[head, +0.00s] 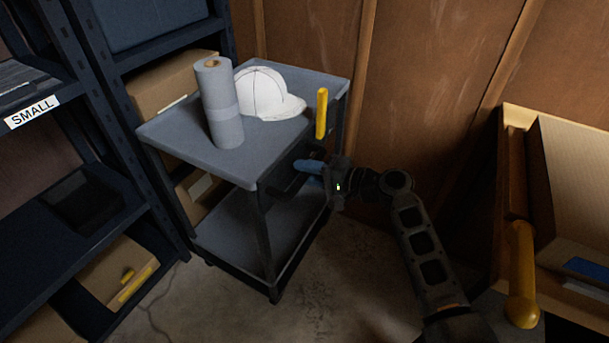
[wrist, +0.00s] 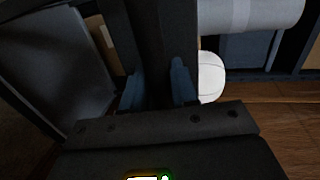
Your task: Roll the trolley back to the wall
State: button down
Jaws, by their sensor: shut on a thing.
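The trolley (head: 175,130) has a grey top, a grey lower shelf (head: 235,225) and dark posts. It stands in the middle of the head view, near the brown wooden wall (head: 420,80), beside the shelving on the left. My gripper (head: 310,173), with blue fingers, is at the trolley's near right end, below the top. In the wrist view my gripper (wrist: 158,88) is shut on the trolley's dark handle bar (wrist: 160,50), one finger on each side. The fingers hide part of the bar. The gap between trolley and wall is partly hidden.
On the trolley stand a grey roll (head: 220,105), a white cap (head: 265,92) and an upright yellow piece (head: 321,113) at its edge. Dark shelving (head: 105,85) holds boxes at left. Floor (head: 310,300) in front is clear.

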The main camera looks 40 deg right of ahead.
jog(key=shift+d, duration=0.3)
jog(key=c, duration=1)
grip_release()
jog(key=shift+w, duration=0.1)
jog(key=shift+a, duration=0.1)
